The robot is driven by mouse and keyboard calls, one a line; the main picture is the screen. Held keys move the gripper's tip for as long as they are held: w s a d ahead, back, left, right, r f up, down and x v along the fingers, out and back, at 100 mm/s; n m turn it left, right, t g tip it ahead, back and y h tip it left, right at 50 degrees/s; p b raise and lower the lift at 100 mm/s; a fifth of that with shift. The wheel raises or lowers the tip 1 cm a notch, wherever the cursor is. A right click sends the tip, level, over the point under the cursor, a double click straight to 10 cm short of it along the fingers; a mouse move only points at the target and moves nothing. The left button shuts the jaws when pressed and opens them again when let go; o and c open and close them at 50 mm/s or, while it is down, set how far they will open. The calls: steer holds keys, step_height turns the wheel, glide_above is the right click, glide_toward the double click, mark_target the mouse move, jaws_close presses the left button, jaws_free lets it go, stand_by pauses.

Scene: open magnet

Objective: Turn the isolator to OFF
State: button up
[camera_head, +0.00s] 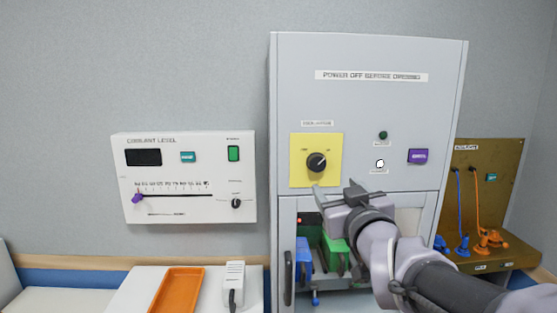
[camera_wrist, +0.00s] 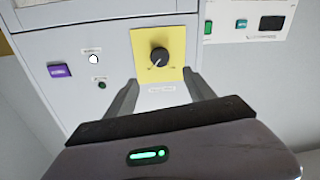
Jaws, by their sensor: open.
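The isolator is a black rotary knob (camera_head: 316,162) on a yellow plate (camera_head: 300,178) on the grey cabinet front. Small marks sit above it, too small to read surely. The knob's pointer appears turned to the upper right. In the wrist view, upside down, the knob (camera_wrist: 159,57) on its yellow plate (camera_wrist: 174,38) lies ahead between the fingers. My gripper (camera_head: 334,188) is open and empty, just below and right of the plate in the head view. In the wrist view my gripper's fingers (camera_wrist: 160,92) are apart and do not touch the knob.
The cabinet (camera_head: 290,80) has a purple button (camera_head: 418,156), a white round button (camera_head: 380,163) and a dark green lamp (camera_head: 383,135). Its lower bay holds blue and green units. A coolant panel (camera_head: 190,205) hangs left. An orange tray (camera_head: 175,292) lies on the white counter.

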mark_target(318, 167)
steer(key=w, duration=0.9)
steer(key=w+p, duration=0.1)
steer(key=w, duration=0.4)
steer(key=shift+w+a+f, duration=0.2)
steer(key=shift+a, duration=0.1)
